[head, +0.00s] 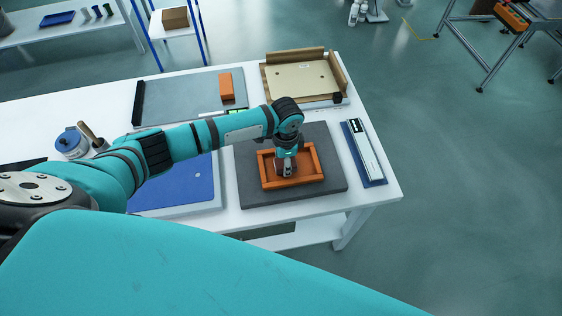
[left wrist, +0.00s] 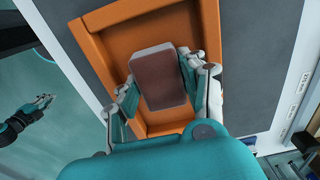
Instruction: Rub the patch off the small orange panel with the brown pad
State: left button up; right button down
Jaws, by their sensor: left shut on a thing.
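The small orange panel (head: 305,158) is a shallow orange tray with a raised rim, lying on a dark grey mat (head: 335,180) near the table's front. In the left wrist view the orange panel (left wrist: 185,28) fills the upper middle. My left gripper (head: 287,172) points down inside its rim. It is shut on the brown pad (left wrist: 158,80), a brown block with pale edges, gripped at its sides. I cannot tell whether the pad touches the panel. No patch shows; the pad and gripper hide part of the surface. My right gripper (left wrist: 43,102) shows small over the floor, its fingers unclear.
A blue panel (head: 180,190) lies to the left, and a blue board with a pale bar (head: 363,150) to the right. Behind are a grey board with an orange block (head: 226,86) and a wooden-edged tray (head: 300,77). A blue jar (head: 71,142) stands far left.

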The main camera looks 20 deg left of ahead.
aim_at(299, 165)
pick_arm(q)
jog(key=shift+w+d, duration=0.55)
jog(key=shift+d, duration=0.2)
jog(key=shift+w+d+f, duration=0.1)
jog(key=shift+w+d, duration=0.2)
jog(key=shift+d, duration=0.15)
jog(key=shift+w+d, duration=0.4)
jog(key=shift+d, duration=0.2)
jog(key=shift+s+a, duration=0.15)
jog(key=shift+a, duration=0.1)
jog(key=shift+s+a+p, duration=0.7)
jog(key=shift+a+p, duration=0.2)
jog(key=shift+p, duration=0.2)
jog(key=shift+s+a+p, duration=0.3)
jog(key=shift+a+p, duration=0.2)
jog(key=shift+p, duration=0.05)
jog(key=shift+s+a+p, duration=0.3)
jog(key=shift+a+p, duration=0.2)
jog(key=shift+p, duration=0.05)
jog(key=shift+s+a, duration=0.1)
jog(key=shift+a, duration=0.1)
